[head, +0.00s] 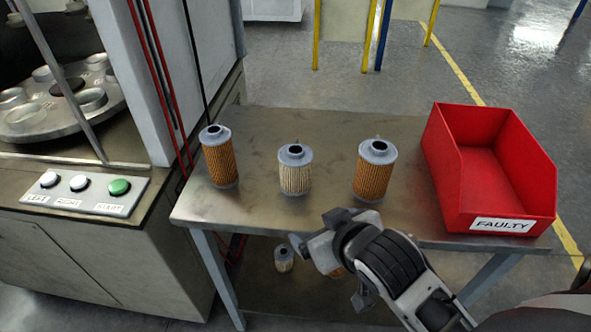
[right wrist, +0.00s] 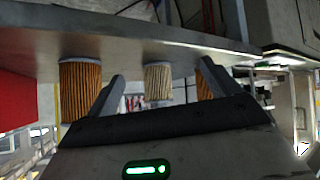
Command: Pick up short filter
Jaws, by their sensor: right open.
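Three filters stand upright in a row on the metal table (head: 240,205). The pale, shorter filter (head: 295,178) is in the middle, with a grey cap. A taller orange filter (head: 220,165) stands left of it and another orange filter (head: 371,178) right of it. My right gripper (head: 318,235) is at the table's front edge, in front of the pale filter and apart from it. In the right wrist view its fingers (right wrist: 162,88) are spread and empty, with the pale filter (right wrist: 158,83) showing between them. My left gripper is not in view.
A red bin (head: 450,185) labelled FAULTY stands at the table's right end. Below the table are a small pale filter (head: 284,260) and a mostly hidden orange one. A machine with a button panel (head: 85,193) stands at the left. The table's middle front is clear.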

